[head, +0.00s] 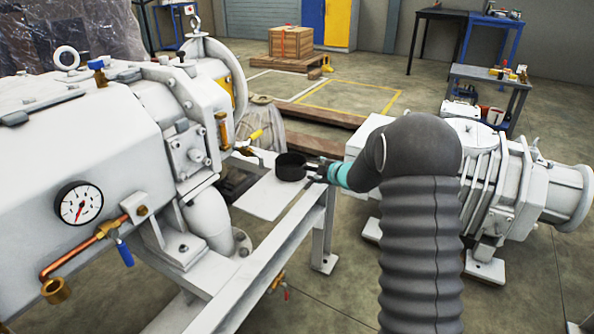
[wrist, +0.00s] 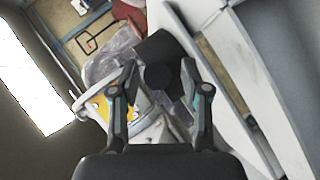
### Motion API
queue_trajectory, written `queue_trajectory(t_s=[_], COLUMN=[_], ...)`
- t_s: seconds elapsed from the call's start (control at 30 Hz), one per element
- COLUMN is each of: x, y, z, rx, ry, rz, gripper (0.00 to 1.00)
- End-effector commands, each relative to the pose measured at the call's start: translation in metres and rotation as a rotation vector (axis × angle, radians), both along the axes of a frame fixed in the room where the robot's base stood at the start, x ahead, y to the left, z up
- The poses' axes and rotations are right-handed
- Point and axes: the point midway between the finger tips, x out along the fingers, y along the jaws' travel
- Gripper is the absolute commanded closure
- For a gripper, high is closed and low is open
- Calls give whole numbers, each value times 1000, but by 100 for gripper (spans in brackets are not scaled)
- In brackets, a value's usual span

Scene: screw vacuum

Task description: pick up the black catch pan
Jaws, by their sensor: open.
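The black catch pan (head: 290,167) is a small, round, open-topped pan. In the head view it sits on a pale plate (head: 262,200) at the side of the white machine frame. My gripper (head: 314,172) is just right of the pan, coming in from the right at about its height. In the wrist view the two fingers of my gripper (wrist: 158,66) are spread apart. A dark shape with a round dark end (wrist: 157,77) lies between them, apparently the pan or part of it. I cannot tell whether the fingers touch it.
The large white machine (head: 90,160) with a pressure gauge (head: 79,203) fills the left. A frame rail (head: 275,250) runs below the plate. A second white ribbed machine (head: 510,180) stands at right.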

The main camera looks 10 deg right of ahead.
Motion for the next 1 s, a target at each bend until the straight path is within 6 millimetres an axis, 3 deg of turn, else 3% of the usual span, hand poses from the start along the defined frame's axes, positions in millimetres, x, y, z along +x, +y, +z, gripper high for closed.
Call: queue_trajectory(t_s=[0.13,0.4,0.43,0.6,1.0], x=[13,16,16,16,16], y=[6,7,7,7,7], z=[-7,-8,-8,-8,-6], rx=[1,1,1,0,0], ry=[0,0,0,0,-1], rz=[0,0,0,0,0], gripper=[53,53,56,98,100])
